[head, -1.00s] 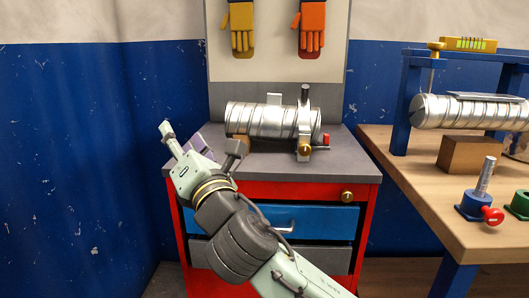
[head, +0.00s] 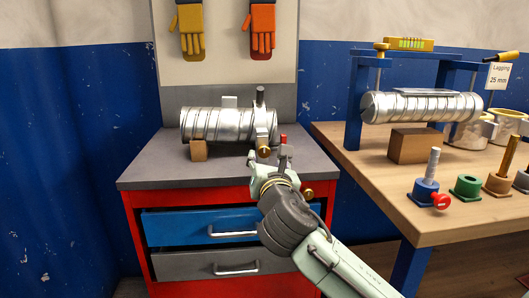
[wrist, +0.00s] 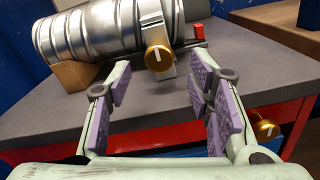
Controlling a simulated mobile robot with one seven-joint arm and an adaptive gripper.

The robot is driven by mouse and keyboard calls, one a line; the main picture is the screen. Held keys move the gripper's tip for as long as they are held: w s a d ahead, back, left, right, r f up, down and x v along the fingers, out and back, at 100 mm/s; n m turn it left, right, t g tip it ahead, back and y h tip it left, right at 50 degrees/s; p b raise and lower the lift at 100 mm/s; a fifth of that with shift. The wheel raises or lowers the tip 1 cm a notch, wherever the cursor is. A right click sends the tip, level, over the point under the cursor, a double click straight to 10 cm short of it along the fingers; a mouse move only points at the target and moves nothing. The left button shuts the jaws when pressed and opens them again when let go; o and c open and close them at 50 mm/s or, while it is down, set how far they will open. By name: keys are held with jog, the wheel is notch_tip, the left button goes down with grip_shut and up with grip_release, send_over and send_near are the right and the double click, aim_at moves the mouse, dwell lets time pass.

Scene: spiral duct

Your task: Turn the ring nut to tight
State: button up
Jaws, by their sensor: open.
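A ribbed silver spiral duct (head: 215,124) lies on the grey top of a red cabinet, with a silver clamp band at its right end. A brass round nut with a white line (wrist: 158,59), which I take for the ring nut, sits low on the front of the band; it also shows in the head view (head: 264,152). My gripper (head: 268,160) is in front of that end of the duct. In the wrist view its purple-padded fingers (wrist: 160,88) are wide open and empty, with the nut beyond and between them, apart from both.
A wooden block (head: 198,150) supports the duct's left part. A red-tipped fitting (wrist: 199,31) is right of the nut. A second brass knob (wrist: 266,130) is on the cabinet front, close to my right finger. A wooden bench (head: 350,150) with another duct stands right.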

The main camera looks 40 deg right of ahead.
aim_at(264, 153)
jog(key=shift+x, duration=1.95)
jog(key=shift+c, duration=0.3)
grip_shut()
